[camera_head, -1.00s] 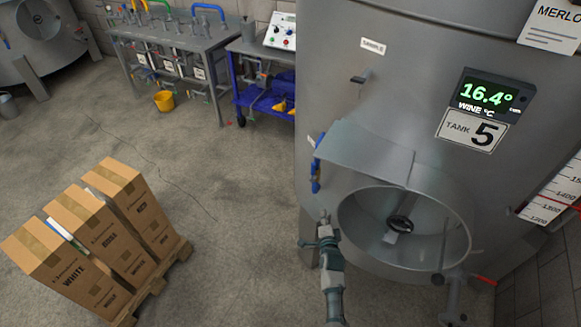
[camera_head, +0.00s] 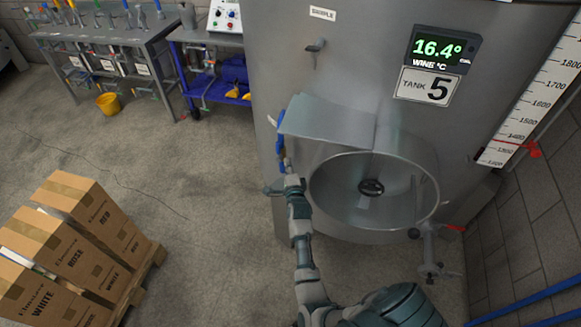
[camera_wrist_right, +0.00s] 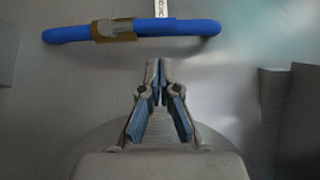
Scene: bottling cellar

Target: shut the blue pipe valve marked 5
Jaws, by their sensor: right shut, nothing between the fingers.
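A blue bar or handle (camera_head: 281,136) stands on the side of the steel tank, left of the open round hatch. In the right wrist view the blue bar (camera_wrist_right: 185,27) lies across the top, with a brass-coloured collar and a grey bolt on it. A narrow white tag above it is too small to read. My right gripper (camera_head: 287,163) is just below the blue bar in the head view. In the right wrist view its fingers (camera_wrist_right: 160,64) are closed, empty and apart from the bar. My left gripper is out of view.
The tank's plate (camera_head: 427,87) reads TANK 5. The hatch (camera_head: 372,187) and a lower tap (camera_head: 432,250) are to the right. Wine boxes (camera_head: 75,245) stand on a pallet at left.

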